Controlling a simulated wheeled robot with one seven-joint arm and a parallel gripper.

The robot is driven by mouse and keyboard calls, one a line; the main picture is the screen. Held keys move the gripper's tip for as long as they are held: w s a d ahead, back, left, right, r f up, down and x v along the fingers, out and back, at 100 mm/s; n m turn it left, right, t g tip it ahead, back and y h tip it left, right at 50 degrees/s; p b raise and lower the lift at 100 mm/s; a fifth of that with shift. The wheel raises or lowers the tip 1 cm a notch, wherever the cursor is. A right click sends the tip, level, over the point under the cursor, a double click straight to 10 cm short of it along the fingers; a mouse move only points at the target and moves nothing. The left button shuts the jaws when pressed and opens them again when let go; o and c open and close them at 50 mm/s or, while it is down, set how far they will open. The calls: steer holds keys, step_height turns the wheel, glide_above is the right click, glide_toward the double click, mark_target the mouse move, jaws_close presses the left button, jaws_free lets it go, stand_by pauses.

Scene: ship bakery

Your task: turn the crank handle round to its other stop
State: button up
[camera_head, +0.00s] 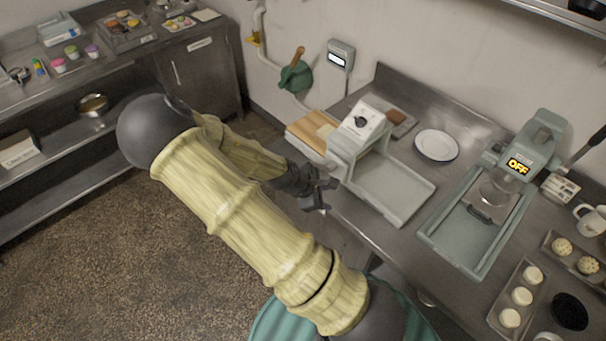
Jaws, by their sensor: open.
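A green round piece with a wooden grip (297,74) is on the back wall, left of a small grey display box. It looks like the crank handle, but I cannot tell for certain; its grip points up and slightly right. My gripper (327,195) is dark and open, with nothing seen between its fingers. It is in front of the steel counter's left front edge, below and right of the green piece and well apart from it. My arm crosses the middle of the view.
The steel counter (388,229) holds a pale machine with a dial (362,122), a wooden board (308,136), a white plate (437,145) and a machine reading OFF (519,165). A white pipe (259,20) with a yellow lever runs along the wall. Shelves (70,140) stand left, with open floor between.

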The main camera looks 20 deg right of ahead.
steer(key=s+a+r+m+t+y+b, duration=0.1)
steer(key=s+a+r+m+y+b, duration=0.2)
steer(key=a+r+m, duration=0.1)
steer(key=s+a+r+m+t+y+b, duration=0.1)
steer(key=s+a+r+m+y+b, duration=0.2)
steer(key=a+m, duration=0.4)
steer(key=shift+s+a+r+m+y+b, duration=0.3)
steer(key=shift+r+m+y, duration=0.2)
steer(key=shift+r+m, duration=0.5)
steer(key=shift+f, duration=0.1)
steer(key=shift+c, duration=0.7)
